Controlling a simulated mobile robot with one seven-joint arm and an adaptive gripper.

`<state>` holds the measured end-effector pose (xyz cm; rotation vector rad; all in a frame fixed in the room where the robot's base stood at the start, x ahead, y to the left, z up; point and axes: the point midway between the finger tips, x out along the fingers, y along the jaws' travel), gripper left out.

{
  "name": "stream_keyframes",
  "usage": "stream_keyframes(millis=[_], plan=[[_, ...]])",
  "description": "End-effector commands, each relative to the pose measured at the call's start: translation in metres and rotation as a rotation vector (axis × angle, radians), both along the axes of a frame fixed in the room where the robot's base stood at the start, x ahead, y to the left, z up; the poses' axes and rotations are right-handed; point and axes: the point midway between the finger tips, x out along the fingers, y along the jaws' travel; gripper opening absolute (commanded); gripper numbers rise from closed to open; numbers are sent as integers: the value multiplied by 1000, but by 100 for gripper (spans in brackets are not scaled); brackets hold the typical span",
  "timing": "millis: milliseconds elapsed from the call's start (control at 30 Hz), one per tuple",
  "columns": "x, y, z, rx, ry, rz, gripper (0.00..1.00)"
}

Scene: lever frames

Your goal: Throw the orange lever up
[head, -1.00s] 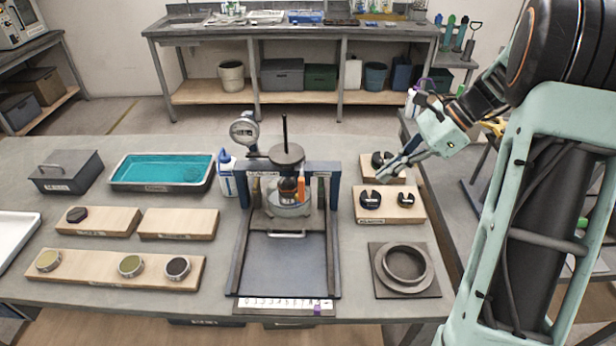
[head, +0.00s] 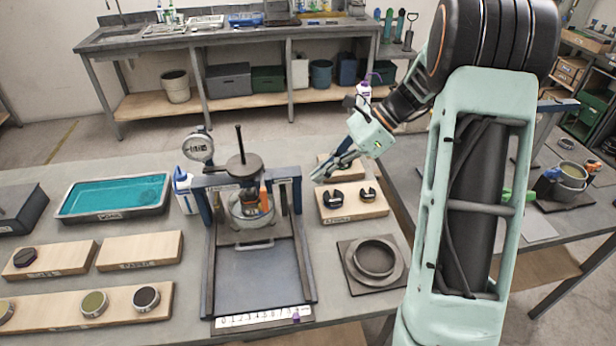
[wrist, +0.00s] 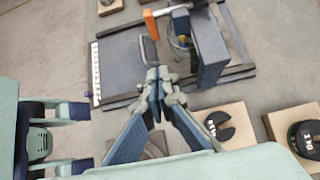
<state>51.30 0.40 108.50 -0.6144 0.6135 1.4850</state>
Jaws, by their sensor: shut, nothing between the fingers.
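The orange lever (head: 263,198) stands upright inside the press frame (head: 247,183), near its right post. It also shows at the top of the wrist view as an orange handle (wrist: 150,21) beside the dark blue crossbar (wrist: 206,48). My gripper (head: 318,176) is shut and empty, a little to the right of the press's right post and apart from it. In the wrist view the fingertips (wrist: 158,82) are together, below the lever in the picture. The lever's lower end is hidden by the frame and other parts.
Slotted black weights (head: 333,196) sit on a wooden block (head: 352,212) below my gripper. A ring on a dark plate (head: 376,258) lies in front of it. A teal tray (head: 113,196) and a white bottle (head: 186,190) stand left of the press.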

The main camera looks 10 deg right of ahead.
Motion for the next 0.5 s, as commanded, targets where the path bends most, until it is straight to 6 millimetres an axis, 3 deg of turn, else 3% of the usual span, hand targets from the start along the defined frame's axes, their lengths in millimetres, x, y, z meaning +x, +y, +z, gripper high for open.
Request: stream_keyframes(millis=[367, 500], plan=[[-1, 58, -55, 1, 4, 4, 0], [-1, 79, -56, 0, 0, 4, 0]])
